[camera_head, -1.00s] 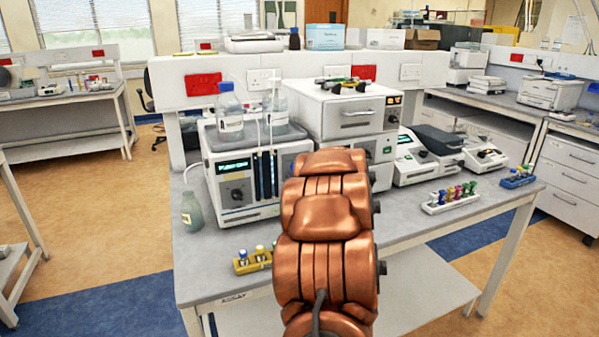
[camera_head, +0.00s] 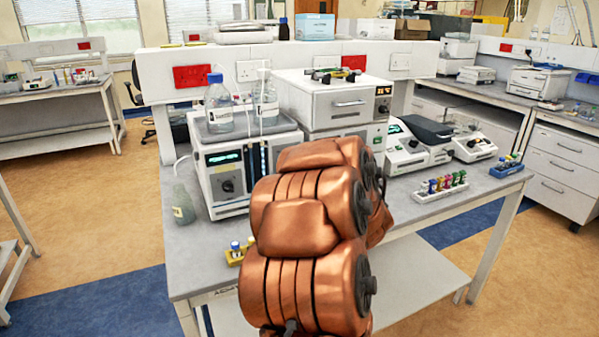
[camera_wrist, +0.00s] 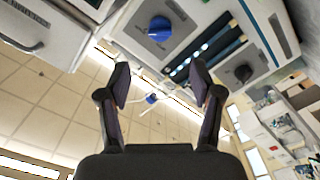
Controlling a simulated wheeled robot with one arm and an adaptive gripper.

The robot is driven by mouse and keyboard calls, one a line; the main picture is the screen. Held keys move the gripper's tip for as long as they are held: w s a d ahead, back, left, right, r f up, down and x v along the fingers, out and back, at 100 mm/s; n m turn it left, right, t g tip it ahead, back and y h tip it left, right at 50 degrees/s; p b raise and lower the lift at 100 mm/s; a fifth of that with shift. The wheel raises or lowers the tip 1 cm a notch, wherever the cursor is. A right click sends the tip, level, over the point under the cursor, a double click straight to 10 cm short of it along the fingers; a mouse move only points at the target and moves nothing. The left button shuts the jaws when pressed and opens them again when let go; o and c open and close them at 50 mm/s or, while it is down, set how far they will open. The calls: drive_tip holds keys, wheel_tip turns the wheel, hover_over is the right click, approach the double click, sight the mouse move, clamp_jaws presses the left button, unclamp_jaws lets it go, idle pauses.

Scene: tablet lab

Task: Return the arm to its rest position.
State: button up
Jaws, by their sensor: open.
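My copper-coloured arm (camera_head: 305,225) rises in front of the lab bench in the head view and hides part of the bench top and the instruments behind it. My gripper (camera_wrist: 160,88) shows in the wrist view with its two dark fingers spread apart and nothing between them. Beyond the fingers is the front of a white instrument with a blue knob (camera_wrist: 160,28). The gripper itself is hidden behind the arm in the head view.
Open floor (camera_head: 85,225) lies left.

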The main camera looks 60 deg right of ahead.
drive_tip(key=shift+s+a, duration=0.35)
drive_tip(key=shift+s, duration=0.15)
idle(0.3)
drive_tip(key=w+a+f+m+g+y, duration=0.1)
drive_tip(key=w+a+f+m+g, duration=0.2)
drive_tip(key=w+a+g, duration=0.4)
drive_tip(key=s+a+f+m+g+y, duration=0.1)
drive_tip(key=s+a+f+y, duration=0.1)
drive_tip(key=a, duration=0.7)
drive_tip(key=s+a+f+g+y, duration=0.1)
drive_tip(key=s+a+f+g, duration=0.1)
drive_tip(key=a, duration=0.7)
drive_tip(key=s+a+f+n+g+y, duration=0.1)
drive_tip(key=s+a+g+y, duration=0.2)
drive_tip(key=s+a, duration=0.6)
drive_tip(key=s+a+f+g+y, duration=0.1)
drive_tip(key=s+a+g+y, duration=0.2)
drive_tip(key=s+a, duration=0.7)
drive_tip(key=a, duration=0.6)
drive_tip(key=shift+f+n+g, duration=0.15)
drive_tip(key=shift+n+g, duration=0.25)
